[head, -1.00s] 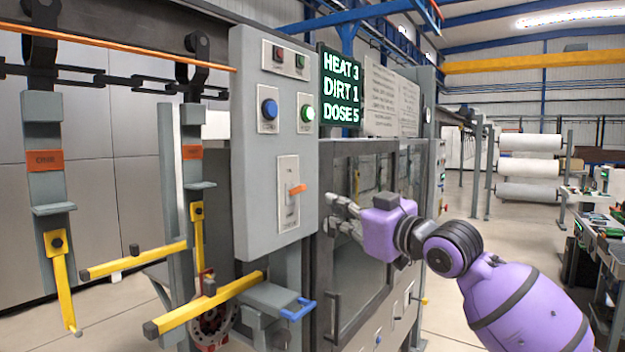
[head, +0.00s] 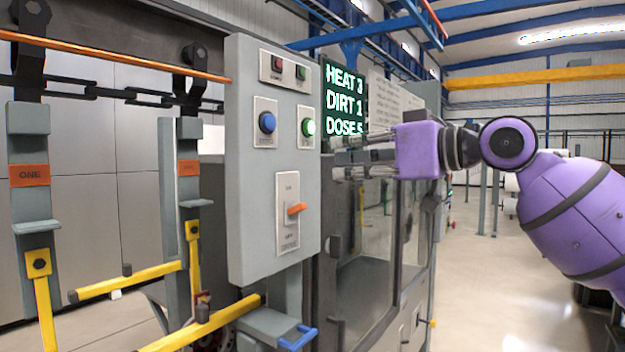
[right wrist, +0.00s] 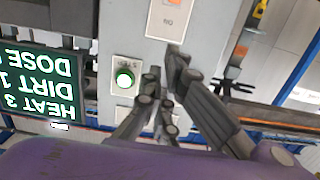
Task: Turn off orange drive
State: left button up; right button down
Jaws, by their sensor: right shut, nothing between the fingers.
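The orange drive lever (head: 297,209) sticks out of a pale switch plate (head: 288,185) on the grey control panel (head: 240,200). Part of that plate shows upside down at the top of the right wrist view (right wrist: 172,18); the lever is not clearly visible there. My right gripper (head: 336,158) is shut and empty, to the right of the panel, higher than the lever and apart from it. In the right wrist view its fingers (right wrist: 165,85) lie in front of the panel, beside the lit green button (right wrist: 124,78). My left gripper is out of view.
A blue button (head: 267,122) and the green button (head: 308,127) sit above the lever, with two small buttons higher up. A display (head: 344,100) reads HEAT 3, DIRT 1, DOSE 5. Yellow bars (head: 205,325) and hanging conveyor carriers (head: 30,175) stand left.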

aim_at(288, 161)
jog(key=p+x, duration=0.1)
jog(key=x, duration=0.9)
jog(key=shift+w+a+r, duration=0.1)
jog(key=shift+a+r, duration=0.05)
jog(key=f, duration=0.1)
jog(key=d+f, duration=0.1)
jog(key=s+f+p, duration=0.1)
jog(key=shift+d+f, duration=0.15)
jog(key=shift+d, duration=0.1)
jog(key=shift+d+f, duration=0.15)
jog(key=shift+f, duration=0.05)
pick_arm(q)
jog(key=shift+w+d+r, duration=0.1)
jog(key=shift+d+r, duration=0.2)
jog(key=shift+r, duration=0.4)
pick_arm(e)
jog(key=shift+f, duration=0.15)
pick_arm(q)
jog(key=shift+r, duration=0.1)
pick_arm(e)
jog(key=shift+f+b, duration=0.3)
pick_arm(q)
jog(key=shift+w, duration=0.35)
pick_arm(e)
jog(key=shift+s+d+t+y, duration=0.1)
jog(key=shift+t+y, duration=0.2)
jog(key=shift+y, duration=0.1)
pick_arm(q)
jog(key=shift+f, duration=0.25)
